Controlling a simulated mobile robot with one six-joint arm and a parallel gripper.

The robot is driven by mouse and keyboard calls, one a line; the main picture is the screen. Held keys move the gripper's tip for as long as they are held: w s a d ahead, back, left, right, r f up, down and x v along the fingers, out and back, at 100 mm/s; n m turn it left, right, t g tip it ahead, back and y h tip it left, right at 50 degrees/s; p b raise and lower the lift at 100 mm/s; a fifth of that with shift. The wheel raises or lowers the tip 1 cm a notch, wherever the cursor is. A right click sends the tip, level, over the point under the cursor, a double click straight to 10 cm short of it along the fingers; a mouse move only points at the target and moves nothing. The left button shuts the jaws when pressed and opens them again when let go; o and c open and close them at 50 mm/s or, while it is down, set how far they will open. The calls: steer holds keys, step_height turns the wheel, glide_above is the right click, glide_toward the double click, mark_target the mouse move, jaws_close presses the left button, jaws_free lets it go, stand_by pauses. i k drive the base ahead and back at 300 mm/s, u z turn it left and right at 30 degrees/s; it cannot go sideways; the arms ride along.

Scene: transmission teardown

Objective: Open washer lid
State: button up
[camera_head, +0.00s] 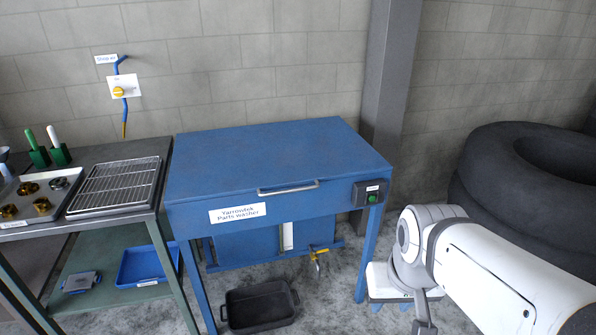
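The blue parts washer (235,230) stands on blue legs in the middle of the view, with a label on its front. Its flat blue lid (270,155) is down. A metal bar handle (288,189) runs along the lid's front edge. A black switch box with a green button (371,193) sits at the front right corner. My white arm reaches in from the lower right, to the right of the washer and apart from the handle. My gripper is not clearly visible; only arm links show.
A bench on the left holds a wire rack (115,186), a tray of brass parts (38,196) and green-based brushes. A black bin (261,307) sits on the floor below the washer. Black tires (530,185) are stacked at right. A grey column (388,80) stands behind the washer.

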mark_target(207, 164)
steer(key=u, duration=0.1)
steer(key=i, duration=0.9)
steer(key=z, duration=0.1)
